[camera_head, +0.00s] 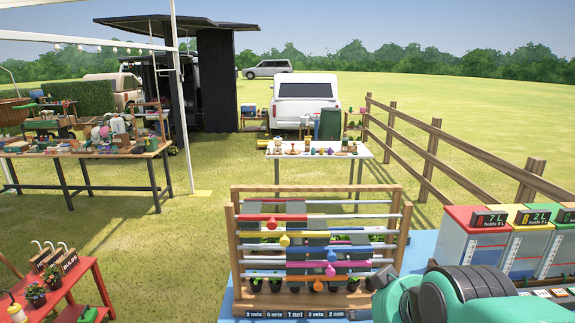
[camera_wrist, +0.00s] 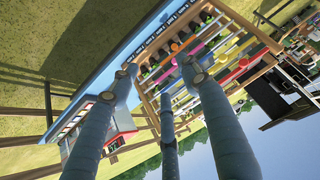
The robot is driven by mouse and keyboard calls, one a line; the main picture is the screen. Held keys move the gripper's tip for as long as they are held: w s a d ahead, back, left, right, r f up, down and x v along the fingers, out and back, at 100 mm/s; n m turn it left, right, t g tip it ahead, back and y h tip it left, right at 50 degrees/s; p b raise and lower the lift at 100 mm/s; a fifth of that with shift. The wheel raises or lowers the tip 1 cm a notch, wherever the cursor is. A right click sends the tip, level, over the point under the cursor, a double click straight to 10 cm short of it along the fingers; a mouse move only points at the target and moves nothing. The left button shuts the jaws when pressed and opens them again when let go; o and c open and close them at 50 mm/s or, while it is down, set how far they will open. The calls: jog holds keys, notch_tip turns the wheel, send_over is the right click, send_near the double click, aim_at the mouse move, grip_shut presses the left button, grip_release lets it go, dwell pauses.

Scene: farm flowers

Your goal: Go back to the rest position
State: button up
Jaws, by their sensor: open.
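My gripper (camera_wrist: 160,78) shows in the wrist view as long blue-grey fingers, spread apart with nothing between them. Beyond the fingertips is a wooden rack (camera_head: 233,240) with horizontal rails, which also shows tilted in the wrist view (camera_wrist: 149,101). The rails carry coloured sliding pieces, among them a red one (camera_head: 272,217) and a yellow one (camera_head: 284,240). In the head view my green and dark grey arm fills the lower right corner, in front of the rack's right side. The fingertips are hard to make out there.
The rack stands on a blue-topped table (camera_head: 420,247). Coloured bins with number signs, one of them red-topped (camera_head: 470,217), stand at its right. A white table (camera_head: 325,152) with small items is behind. A red shelf (camera_head: 75,290) with potted plants is at left. Grass lies between.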

jog(key=s+d+g+h, duration=0.1)
jog(key=s+d, duration=0.3)
jog(key=s, duration=0.7)
jog(key=shift+d+f+m+g, duration=0.15)
jog(key=shift+f+m+g, duration=0.15)
jog(key=shift+g, duration=0.3)
